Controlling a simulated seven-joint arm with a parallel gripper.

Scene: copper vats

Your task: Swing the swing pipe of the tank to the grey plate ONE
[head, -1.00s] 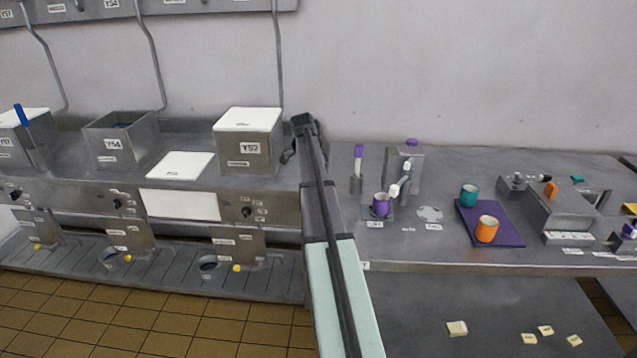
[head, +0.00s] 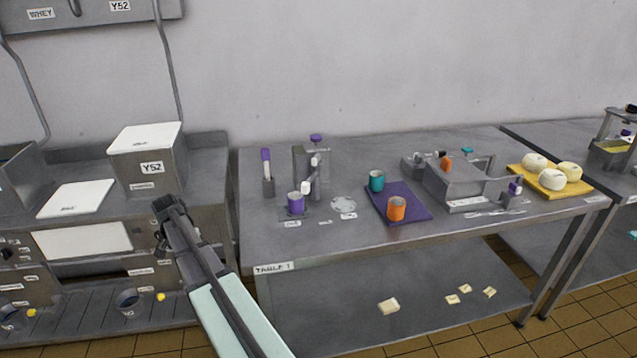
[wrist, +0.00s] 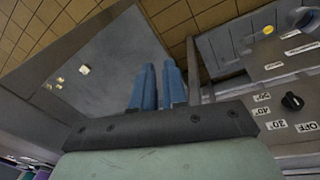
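My gripper (wrist: 159,82) shows in the wrist view as two blue fingers close together with a narrow gap and nothing visible between them. In the head view my arm's dark end is at lower left, left of the table. A grey upright tank (head: 301,170) stands at the table's left, with a purple knob on top. A thin pipe with white parts (head: 314,162) juts from its front right. A purple cup (head: 295,204) stands before it. A flat pale grey round plate (head: 343,204) lies to its right, with a small label in front. The labels are too small to read.
A purple mat (head: 412,208) holds a teal cup (head: 376,181) and an orange cup (head: 397,208). A grey box-shaped vat (head: 455,188) stands further right. A yellow board (head: 550,190) bears pale round lumps. The table's front edge (head: 400,243) lies right of my arm.

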